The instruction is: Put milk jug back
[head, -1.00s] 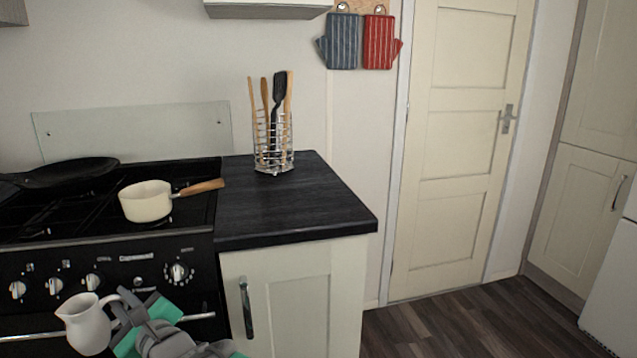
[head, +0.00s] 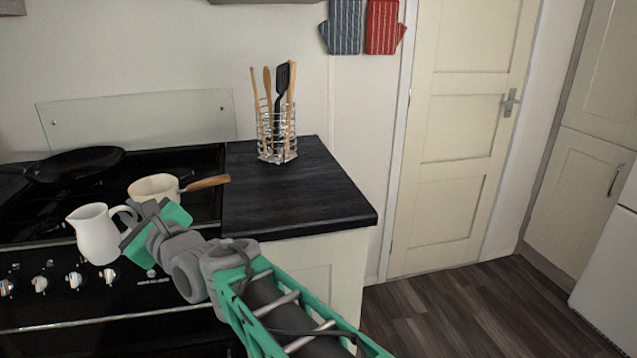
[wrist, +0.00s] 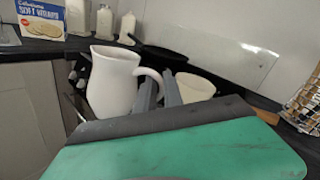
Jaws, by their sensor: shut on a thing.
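The white milk jug (head: 97,234) is held upright in front of the stove, above the level of its knobs. My gripper (head: 131,229) is shut on the jug's handle, at the jug's right side in the head view. In the wrist view the jug (wrist: 113,82) stands upright, with its handle between my grey fingers (wrist: 158,97). The green and dark body of the gripper fills the bottom of that view and hides the lower part of the jug's surroundings.
A cream saucepan (head: 154,188) with a wooden handle and a black frying pan (head: 75,164) sit on the stove. A wire utensil holder (head: 277,140) stands on the mostly clear dark worktop (head: 290,192). The wrist view also shows a blue cracker box (wrist: 40,18) and white containers (wrist: 104,22).

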